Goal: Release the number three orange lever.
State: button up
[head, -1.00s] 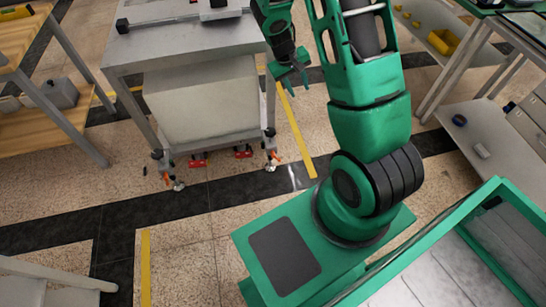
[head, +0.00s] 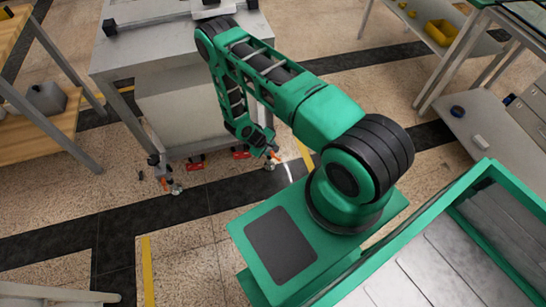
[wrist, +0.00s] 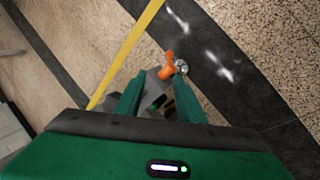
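An orange lever (wrist: 166,70) shows in the wrist view beside a round metal foot (wrist: 181,67), low at a corner of the grey cart (head: 185,110). It also shows in the head view (head: 276,157). No number is readable on it. My gripper (wrist: 160,82) is open, its two green fingers pointing at the lever. The lever appears just beyond the fingertips, roughly between them; I cannot tell whether they touch it. In the head view my gripper (head: 262,148) is low beside that corner. Another orange lever (head: 165,184) is at the cart's front left corner.
Red parts (head: 195,166) sit under the cart. Yellow floor tape (wrist: 124,54) and a black floor strip (wrist: 235,85) run near the foot. A wooden bench (head: 40,140) stands left, and a grey table (head: 480,130) right. The floor in front is clear.

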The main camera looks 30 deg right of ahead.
aim_at(275, 157)
jog(key=x, duration=0.4)
jog(key=s+a+x, duration=0.1)
jog(key=x, duration=0.3)
jog(key=f+x, duration=0.1)
jog(key=x, duration=0.4)
jog(key=shift+s+a, duration=0.2)
jog(key=shift+a, duration=0.1)
grip_shut()
